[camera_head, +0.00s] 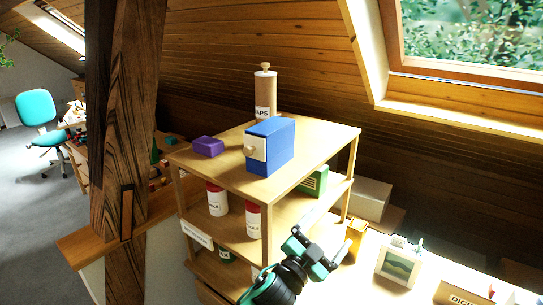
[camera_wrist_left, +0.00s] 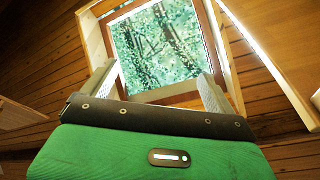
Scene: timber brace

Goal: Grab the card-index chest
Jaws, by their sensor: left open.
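The card-index chest is probably the blue box (camera_head: 275,148) on top of the wooden shelf unit (camera_head: 220,172) in the head view. It has a pale drawer front with a round wooden knob on its left face. My left gripper (camera_head: 320,246) is in front of the shelf unit, lower than its top and to the right of the chest, apart from it. In the left wrist view the left gripper (camera_wrist_left: 158,88) is open, with nothing between its fingers. The chest does not show in that view. My right gripper is not in view.
A purple box (camera_head: 208,146) lies left of the chest, and a tall brown cylinder (camera_head: 265,92) stands behind it. Jars (camera_head: 217,200) and a green box (camera_head: 314,181) fill the shelf below. A timber post (camera_head: 128,120) rises at left. The top's right side is clear.

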